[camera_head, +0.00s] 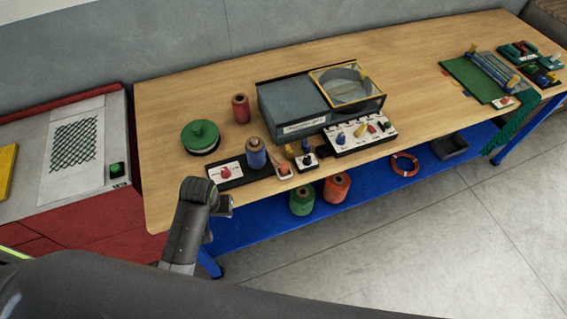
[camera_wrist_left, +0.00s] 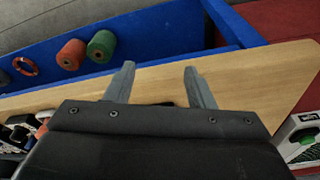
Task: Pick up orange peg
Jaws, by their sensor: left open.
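A small orange-yellow peg (camera_head: 289,152) appears to stand near the front edge of the wooden table (camera_head: 190,90), between the blue spool and a dark peg (camera_head: 305,146). It is too small to be sure that this is the orange peg. My left gripper (camera_head: 224,206) is at the table's front left edge, left of and nearer than the peg, apart from it. In the left wrist view the two fingers (camera_wrist_left: 158,86) are spread with nothing between them, over the table's bare front edge. I cannot make out the peg there. My right gripper is not in view.
A blue spool (camera_head: 255,153), a board with a red knob (camera_head: 226,172) and small switch boards (camera_head: 305,163) crowd the front edge. A grey box (camera_head: 290,108) stands behind. A green lid (camera_head: 200,136) and red spool (camera_head: 241,109) are left. A blue shelf (camera_head: 260,225) lies below.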

